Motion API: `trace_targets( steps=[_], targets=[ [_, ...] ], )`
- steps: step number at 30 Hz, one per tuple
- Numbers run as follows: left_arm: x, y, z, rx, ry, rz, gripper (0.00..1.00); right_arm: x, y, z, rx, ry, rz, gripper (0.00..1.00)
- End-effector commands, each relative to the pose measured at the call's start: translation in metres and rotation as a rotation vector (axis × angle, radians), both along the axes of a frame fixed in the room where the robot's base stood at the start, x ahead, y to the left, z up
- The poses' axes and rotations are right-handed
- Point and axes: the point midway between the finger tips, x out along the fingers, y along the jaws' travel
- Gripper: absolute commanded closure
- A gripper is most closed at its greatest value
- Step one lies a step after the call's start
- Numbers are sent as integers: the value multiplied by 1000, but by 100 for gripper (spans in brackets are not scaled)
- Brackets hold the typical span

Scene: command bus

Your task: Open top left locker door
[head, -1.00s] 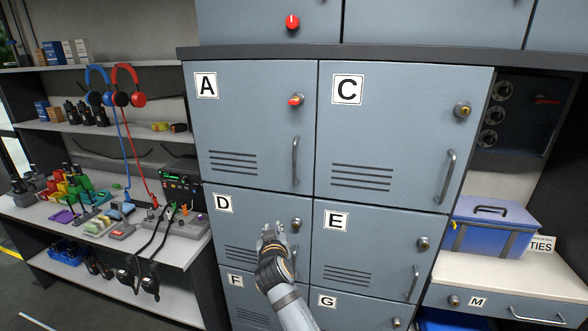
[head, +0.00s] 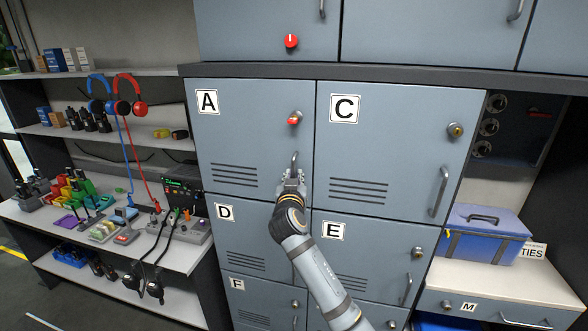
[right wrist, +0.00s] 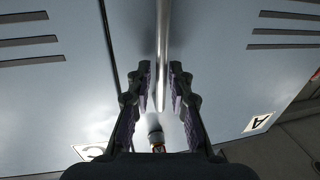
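The top left locker door, marked A (head: 235,140), is blue-grey and closed flush with its frame. Its vertical metal handle (head: 294,161) is on the right side of the door, its lower part hidden by my gripper. A lock with a red piece (head: 294,119) sits above the handle. My right gripper (head: 293,178) is at the lower part of the handle. In the right wrist view the handle bar (right wrist: 162,45) runs between the two open fingers of the gripper (right wrist: 161,75), with a gap on each side. My left gripper is out of view.
Locker C (head: 390,150) is closed beside door A, with D (head: 235,235) and E (head: 370,262) below. Shelves with headphones (head: 125,92) and small devices stand left. A blue box (head: 485,232) sits on a counter at right.

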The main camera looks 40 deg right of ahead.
Motion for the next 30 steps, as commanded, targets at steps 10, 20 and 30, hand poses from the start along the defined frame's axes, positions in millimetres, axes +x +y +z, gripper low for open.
trace_targets(
  steps=[10,20,30],
  targets=[
    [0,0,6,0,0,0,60,11,-9,-1,1,-1,1,80],
    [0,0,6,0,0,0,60,10,-8,-1,1,1,0,100],
    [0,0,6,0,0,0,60,10,-8,-1,1,1,0,100]
  ],
)
